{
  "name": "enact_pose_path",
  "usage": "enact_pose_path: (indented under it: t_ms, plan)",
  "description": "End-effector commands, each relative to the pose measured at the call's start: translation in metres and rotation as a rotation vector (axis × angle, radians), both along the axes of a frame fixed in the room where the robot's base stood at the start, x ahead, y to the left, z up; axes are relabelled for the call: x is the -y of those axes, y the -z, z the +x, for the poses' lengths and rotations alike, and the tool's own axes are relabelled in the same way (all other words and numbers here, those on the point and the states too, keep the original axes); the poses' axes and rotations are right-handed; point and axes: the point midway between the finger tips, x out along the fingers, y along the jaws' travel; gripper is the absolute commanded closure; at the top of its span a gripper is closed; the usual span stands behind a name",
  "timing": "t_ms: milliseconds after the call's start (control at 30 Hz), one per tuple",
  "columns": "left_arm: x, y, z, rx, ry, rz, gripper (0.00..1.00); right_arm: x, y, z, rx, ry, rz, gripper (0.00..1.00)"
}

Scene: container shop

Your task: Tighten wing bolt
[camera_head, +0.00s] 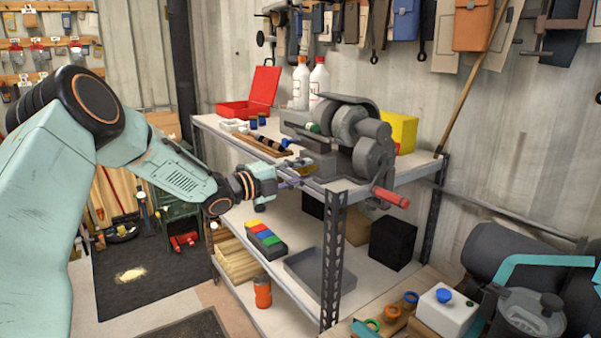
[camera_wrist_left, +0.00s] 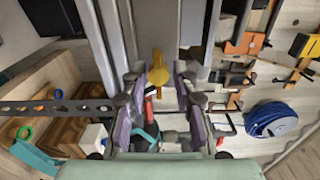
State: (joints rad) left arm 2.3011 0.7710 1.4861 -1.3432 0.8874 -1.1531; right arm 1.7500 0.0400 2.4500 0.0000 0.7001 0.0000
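A yellow wing bolt (camera_wrist_left: 157,72) shows in the left wrist view, just ahead of and between the fingers of my left gripper (camera_wrist_left: 160,100). Its wings stand out above a narrow yellow stem. The purple-padded fingers are spread on either side of it, with gaps visible. In the head view my left gripper (camera_head: 300,174) is at the front edge of the workbench, beside the grey machine (camera_head: 352,140). The bolt cannot be made out there. The machine has a red handle (camera_head: 391,197). My right gripper is not in view.
The metal workbench (camera_head: 392,178) carries an open red case (camera_head: 250,97), white bottles (camera_head: 319,82) and a yellow box (camera_head: 401,130). Its lower shelf holds a grey tray (camera_head: 305,270) and a black box (camera_head: 393,243). A white canister (camera_head: 441,312) stands at the lower right.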

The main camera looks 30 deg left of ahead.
Motion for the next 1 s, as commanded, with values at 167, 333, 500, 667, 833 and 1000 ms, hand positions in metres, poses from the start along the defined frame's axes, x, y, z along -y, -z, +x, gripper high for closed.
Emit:
enact_pose_path:
  t_ms: [167,333,500,667,833,1000]
  plan:
    - [-0.001,0.001,-0.001,-0.002,-0.001,-0.001,0.72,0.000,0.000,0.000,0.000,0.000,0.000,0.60]
    - [-0.008,0.000,-0.014,-0.001,-0.005,-0.004,0.72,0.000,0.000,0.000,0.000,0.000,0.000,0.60]
    - [-0.016,-0.001,-0.034,0.001,-0.006,-0.006,0.72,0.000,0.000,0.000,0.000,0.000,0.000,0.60]
    - [-0.021,-0.001,-0.050,0.002,-0.003,-0.006,0.72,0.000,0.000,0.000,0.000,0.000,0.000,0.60]
    - [-0.026,-0.001,-0.062,-0.001,-0.003,-0.004,0.72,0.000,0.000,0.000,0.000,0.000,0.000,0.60]
    - [-0.028,0.000,-0.068,0.001,-0.002,-0.001,0.72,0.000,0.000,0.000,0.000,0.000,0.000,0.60]
